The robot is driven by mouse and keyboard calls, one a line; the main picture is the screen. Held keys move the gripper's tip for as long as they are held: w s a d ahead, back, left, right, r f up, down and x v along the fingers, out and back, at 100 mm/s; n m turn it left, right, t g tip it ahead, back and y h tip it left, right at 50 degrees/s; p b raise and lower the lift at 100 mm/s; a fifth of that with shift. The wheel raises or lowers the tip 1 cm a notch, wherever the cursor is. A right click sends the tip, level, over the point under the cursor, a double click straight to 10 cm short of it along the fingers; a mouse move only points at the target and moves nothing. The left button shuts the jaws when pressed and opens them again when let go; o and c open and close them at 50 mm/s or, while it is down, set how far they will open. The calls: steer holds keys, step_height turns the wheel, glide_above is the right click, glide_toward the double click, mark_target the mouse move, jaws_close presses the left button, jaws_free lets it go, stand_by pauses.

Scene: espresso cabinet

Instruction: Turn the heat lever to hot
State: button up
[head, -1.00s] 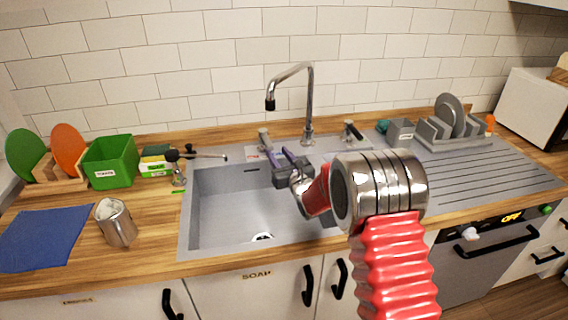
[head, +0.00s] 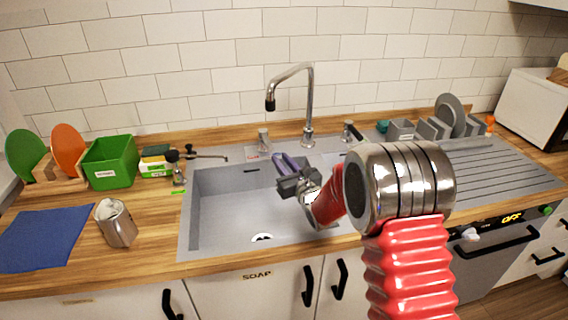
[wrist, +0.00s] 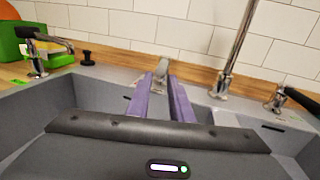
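Two chrome fittings flank the tall tap at the back of the sink. The left one (head: 263,139) stands upright beside a small label with red writing too small to read. The right one (head: 349,131) carries a black-tipped lever. I cannot tell for certain which is the heat lever. My gripper (head: 281,157) is over the sink basin, in front of the left fitting and apart from it. In the wrist view its purple fingers (wrist: 160,78) are apart and empty. The left fitting (wrist: 161,67) shows just beyond the fingertips, and the right one (wrist: 279,99) is at the right.
The chrome tap (head: 309,105) rises between the fittings. A black-handled spout (head: 200,155) and a green bin (head: 112,162) are at the left. A dish rack (head: 450,126) is at the right. The basin is clear.

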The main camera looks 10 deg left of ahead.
steer(key=s+a+r+n+g+y, duration=0.1)
steer(key=s+r+n, duration=0.1)
steer(key=s+r, duration=0.1)
steer(key=s+a+r+n+g+y, duration=0.1)
steer(key=s+r+n, duration=0.2)
steer(key=s+a+r+n+g+y, duration=0.1)
steer(key=s+r+n+g+y, duration=0.1)
steer(key=s+r+n, duration=0.1)
steer(key=shift+a+r, duration=0.1)
steer(key=shift+r, duration=0.15)
jaws_close()
steer(key=s+d+r+n+g+h, duration=0.15)
steer(key=s+n+g, duration=0.25)
steer(key=s+n, duration=0.5)
steer(key=s+d+r+n+g+h, duration=0.1)
steer(key=s+d+r+n+g, duration=0.2)
steer(key=s, duration=0.9)
steer(key=s+d+f+n+h, duration=0.1)
steer(key=s+d+n+h, duration=0.2)
steer(key=s+d, duration=0.2)
steer(key=s+d+f+n+t+h, duration=0.1)
steer(key=s+d+f+n+h, duration=0.1)
steer(key=d, duration=0.9)
steer(key=s+d+f+n+h, duration=0.2)
steer(key=s+d+n+h, duration=0.2)
steer(key=s+d+h, duration=0.2)
steer(key=s+d, duration=0.2)
steer(key=s, duration=0.1)
steer(key=shift+d+n, duration=0.3)
steer(key=shift+d, duration=0.05)
